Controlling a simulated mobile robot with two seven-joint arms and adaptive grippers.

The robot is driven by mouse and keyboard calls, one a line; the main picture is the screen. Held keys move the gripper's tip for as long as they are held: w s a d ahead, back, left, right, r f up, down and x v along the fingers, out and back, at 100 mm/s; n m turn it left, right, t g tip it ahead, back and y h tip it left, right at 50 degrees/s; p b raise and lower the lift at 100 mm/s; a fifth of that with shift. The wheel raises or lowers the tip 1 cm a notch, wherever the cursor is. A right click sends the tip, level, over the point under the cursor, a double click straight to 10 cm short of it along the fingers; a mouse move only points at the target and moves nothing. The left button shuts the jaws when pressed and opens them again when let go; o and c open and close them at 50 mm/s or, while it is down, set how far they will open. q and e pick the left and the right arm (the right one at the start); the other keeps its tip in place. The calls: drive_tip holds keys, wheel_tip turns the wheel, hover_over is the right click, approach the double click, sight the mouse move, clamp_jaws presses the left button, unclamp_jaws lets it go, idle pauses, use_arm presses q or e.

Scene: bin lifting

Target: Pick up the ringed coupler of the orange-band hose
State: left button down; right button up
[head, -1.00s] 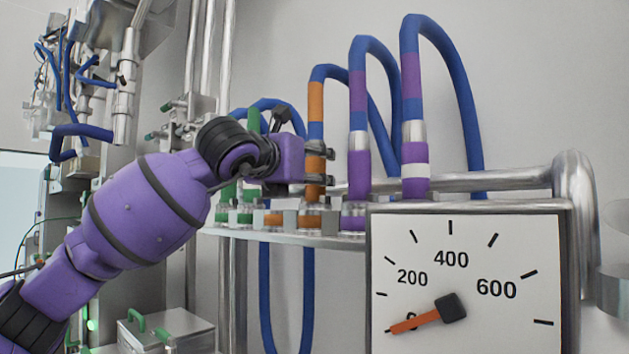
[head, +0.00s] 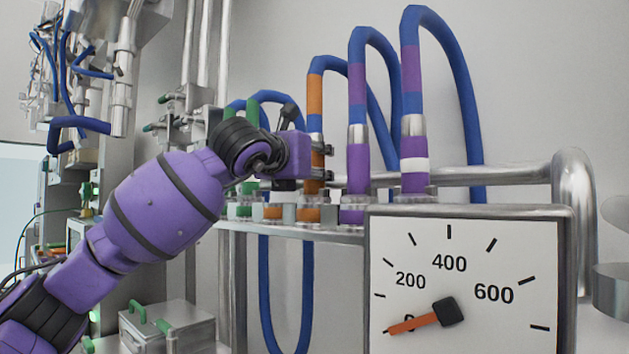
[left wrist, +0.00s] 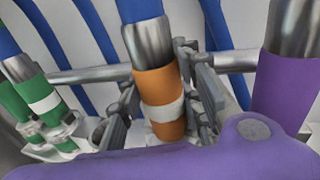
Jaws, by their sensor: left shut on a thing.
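The orange-band hose (head: 315,98) is a blue hose with an orange band, standing upright on the metal shelf in the head view. Its orange coupler (left wrist: 158,86) has a pale ring around it and a metal sleeve above, seen in the left wrist view. My left gripper (head: 321,162) comes from the left at coupler height and is shut on the coupler. In the left wrist view its grey fingers (left wrist: 165,105) lie on both sides of the coupler near the ring. I cannot tell whether the coupler is seated in its socket. My right gripper is not in view.
Purple-band hoses (head: 358,165) (head: 413,160) stand close to the right. Green couplers (left wrist: 42,100) stand to the left. A large gauge (head: 470,285) fills the front right. A metal rail (head: 480,174) runs behind. A metal box (head: 165,328) lies below left.

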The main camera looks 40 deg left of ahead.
use_arm(q)
drive_tip(key=shift+r, duration=0.15)
drive_tip(key=shift+r, duration=0.55)
drive_tip(key=s+d+r+p, duration=0.3)
drive_tip(key=s+d+r, duration=0.5)
drive_tip(key=s+r, duration=0.3)
drive_tip(key=shift+d+r+p, duration=0.35)
drive_tip(key=shift+d+r, duration=0.05)
drive_tip(key=shift+f, duration=0.1)
